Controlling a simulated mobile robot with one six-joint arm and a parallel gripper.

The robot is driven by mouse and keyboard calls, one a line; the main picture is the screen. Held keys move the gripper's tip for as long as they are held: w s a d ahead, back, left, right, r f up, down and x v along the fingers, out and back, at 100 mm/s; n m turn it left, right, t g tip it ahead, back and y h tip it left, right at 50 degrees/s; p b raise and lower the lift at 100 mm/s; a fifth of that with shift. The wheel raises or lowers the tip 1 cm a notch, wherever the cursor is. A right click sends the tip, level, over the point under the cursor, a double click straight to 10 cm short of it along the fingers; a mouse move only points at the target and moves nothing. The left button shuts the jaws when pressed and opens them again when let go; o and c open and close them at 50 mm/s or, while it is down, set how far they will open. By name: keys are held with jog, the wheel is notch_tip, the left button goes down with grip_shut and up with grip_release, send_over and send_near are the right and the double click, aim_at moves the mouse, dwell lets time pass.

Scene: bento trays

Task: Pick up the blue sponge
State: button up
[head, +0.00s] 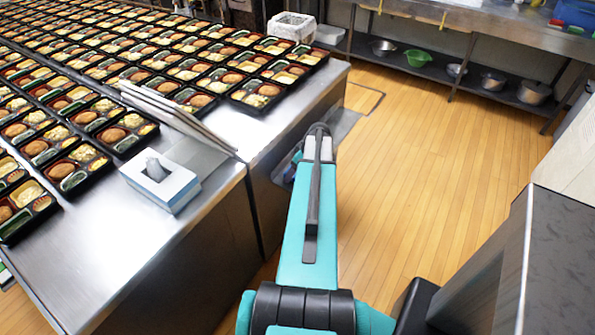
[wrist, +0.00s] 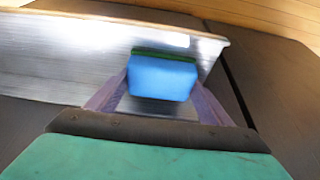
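The blue sponge (wrist: 162,78) has a dark green top layer and shows in the middle of the wrist view. My gripper (wrist: 161,84) has one finger at each side of the sponge, and both fingers appear to press on it. In the head view, my teal arm covers most of the gripper beside the end of the steel counter. A small patch of blue (head: 297,157) shows there at the arm's left edge; I cannot tell for sure if it is the sponge.
Steel counters (head: 120,250) on the left hold many bento trays (head: 262,91). A white tissue box (head: 160,181) stands near the counter's front edge. A shelf with bowls (head: 418,57) runs along the back. The wooden floor (head: 420,150) to the right is clear.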

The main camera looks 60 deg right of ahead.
jog(key=c, duration=0.3)
jog(key=shift+r, duration=0.15)
jog(key=shift+r+b, duration=0.5)
jog(key=shift+r, duration=0.25)
jog(key=shift+r+b, duration=0.35)
jog(key=shift+r, duration=0.55)
jog(key=s+a+b, duration=0.1)
jog(key=s+a, duration=0.2)
jog(key=s, duration=0.4)
jog(key=s+a+r+b, duration=0.1)
jog(key=s+a+b, duration=0.1)
jog(key=s+a, duration=0.2)
jog(key=s, duration=0.2)
jog(key=shift+s+a+r, duration=0.15)
jog(key=shift+s+a, duration=0.1)
jog(key=shift+s, duration=0.1)
